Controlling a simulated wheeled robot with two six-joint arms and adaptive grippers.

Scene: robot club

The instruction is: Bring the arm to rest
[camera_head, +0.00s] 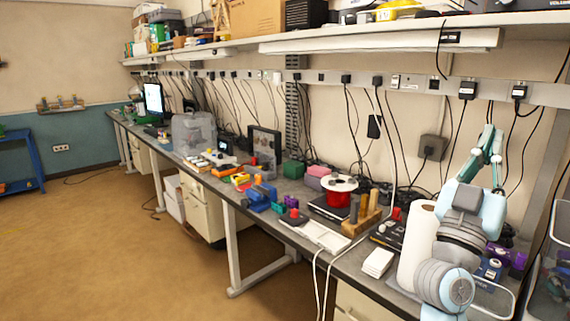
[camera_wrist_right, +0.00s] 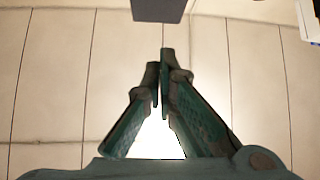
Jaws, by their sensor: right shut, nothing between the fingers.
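My right arm (camera_head: 462,235) is folded up at the right side of the head view, in front of the workbench's near end. My right gripper (camera_head: 489,135) is at its top, raised above the bench and pointing up. In the right wrist view my right gripper (camera_wrist_right: 161,58) has its two green fingers together at the tips, with nothing between them. Pale panels and a bright light lie beyond the fingers there. My left gripper is not in view.
The long workbench (camera_head: 240,192) is crowded with a paper towel roll (camera_head: 416,245), a red spool (camera_head: 339,190) and tools. A loaded shelf (camera_head: 300,35) runs above it. Cables hang along the wall. The brown floor (camera_head: 110,240) at left is clear.

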